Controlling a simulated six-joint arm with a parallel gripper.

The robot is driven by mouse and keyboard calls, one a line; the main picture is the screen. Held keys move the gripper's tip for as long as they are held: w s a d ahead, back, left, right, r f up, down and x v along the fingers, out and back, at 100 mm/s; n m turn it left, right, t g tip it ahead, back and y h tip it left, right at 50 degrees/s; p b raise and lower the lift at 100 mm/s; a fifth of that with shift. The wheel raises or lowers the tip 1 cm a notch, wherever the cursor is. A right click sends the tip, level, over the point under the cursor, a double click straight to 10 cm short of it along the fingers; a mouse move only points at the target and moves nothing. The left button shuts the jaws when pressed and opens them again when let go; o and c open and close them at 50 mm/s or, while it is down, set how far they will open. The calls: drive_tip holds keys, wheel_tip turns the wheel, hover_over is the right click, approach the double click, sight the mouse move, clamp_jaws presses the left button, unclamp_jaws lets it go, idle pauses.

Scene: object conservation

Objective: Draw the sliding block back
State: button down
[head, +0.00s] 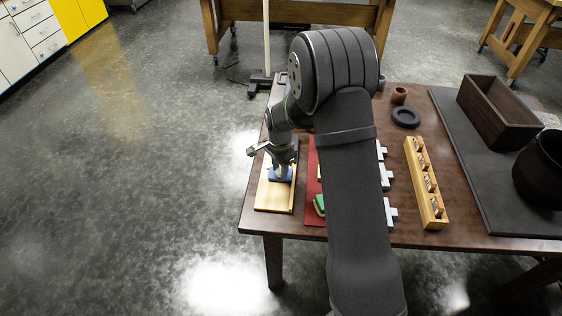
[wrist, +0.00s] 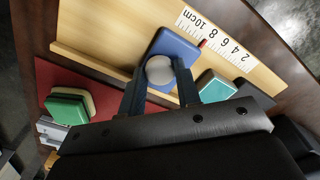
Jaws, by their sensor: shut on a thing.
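The sliding block is blue (wrist: 176,46) with a round grey knob (wrist: 159,70) on top. It sits on a pale wooden board (wrist: 105,35) with a raised edge. My gripper (wrist: 160,82) is shut on the knob, with one finger on each side. A white scale strip (wrist: 218,40) marked 2 to 10 cm runs along the board, and a small red mark shows beside the block. In the head view my gripper (head: 282,166) is over the blue block (head: 280,178) on the wooden board (head: 273,201), at the table's left edge; my arm covers part of it.
A teal block (wrist: 215,87) shows beside the right finger. A green-topped block (wrist: 70,105) lies on a red mat (head: 312,217) right of the board. Further right are a wooden rack (head: 437,213), a black ring (head: 405,117) and a dark open box (head: 497,112).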

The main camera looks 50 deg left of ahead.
drive_tip(key=s+d, duration=0.3)
drive_tip(key=shift+s+d, duration=0.2)
drive_tip(key=c, duration=1.1)
unclamp_jaws()
drive_tip(key=shift+s, duration=0.1)
drive_tip(key=shift+o, duration=0.2)
drive_tip(key=shift+r, duration=0.1)
drive_tip(key=shift+r, duration=0.35)
wheel_tip(320, 180, up, 16)
drive_tip(key=shift+r, duration=0.25)
